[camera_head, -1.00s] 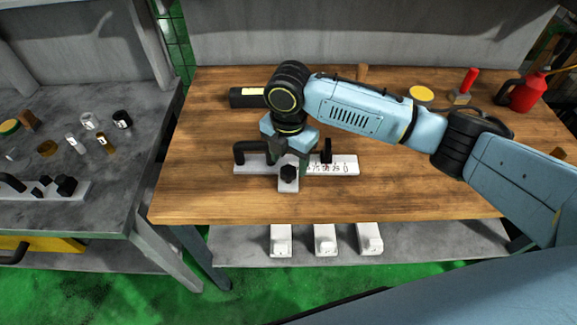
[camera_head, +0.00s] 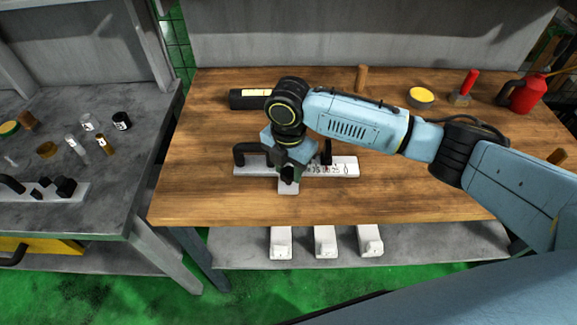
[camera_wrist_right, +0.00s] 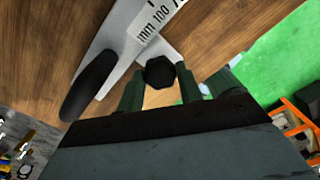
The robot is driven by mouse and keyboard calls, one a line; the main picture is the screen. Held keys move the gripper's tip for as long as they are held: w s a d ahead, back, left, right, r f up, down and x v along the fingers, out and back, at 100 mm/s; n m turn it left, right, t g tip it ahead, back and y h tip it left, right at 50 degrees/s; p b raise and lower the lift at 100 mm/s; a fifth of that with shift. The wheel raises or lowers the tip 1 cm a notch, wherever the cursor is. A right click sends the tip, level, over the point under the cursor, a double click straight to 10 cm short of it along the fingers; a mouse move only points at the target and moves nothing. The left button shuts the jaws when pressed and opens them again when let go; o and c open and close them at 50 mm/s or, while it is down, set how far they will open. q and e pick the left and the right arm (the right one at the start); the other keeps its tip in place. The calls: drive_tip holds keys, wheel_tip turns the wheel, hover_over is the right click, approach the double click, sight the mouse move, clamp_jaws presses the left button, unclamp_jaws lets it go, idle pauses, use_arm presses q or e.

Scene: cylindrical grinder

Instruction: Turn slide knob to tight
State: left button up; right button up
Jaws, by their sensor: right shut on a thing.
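A pale metal slide tool (camera_head: 345,167) with a marked scale lies on the wooden bench. It has a black curved handle (camera_head: 252,150) at its left end and a black upright part (camera_head: 326,153) right of my gripper. Its black slide knob (camera_wrist_right: 159,73) shows between my fingers in the right wrist view, with the scale (camera_wrist_right: 152,20) beyond it. My right gripper (camera_head: 289,176) points down over the tool and is shut on the slide knob, mostly hiding it in the head view. Which way the knob is turned cannot be told. My left gripper is not in view.
The bench's front strip is clear. A grey table (camera_head: 100,190) with small items stands left.

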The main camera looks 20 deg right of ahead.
drive_tip(key=shift+r+m+p, duration=0.15)
drive_tip(key=shift+m+p, duration=0.25)
drive_tip(key=shift+p, duration=0.25)
drive_tip(key=m+p, duration=1)
drive_tip(key=p, duration=0.2)
drive_tip(key=shift+s+p, duration=0.1)
drive_tip(key=shift+p, duration=0.25)
drive_tip(key=m+p, duration=0.2)
drive_tip(key=m, duration=0.1)
drive_tip(key=shift+p, duration=0.3)
drive_tip(key=shift+m+p, duration=0.7)
drive_tip(key=shift+m, duration=1.4)
drive_tip(key=o, duration=1)
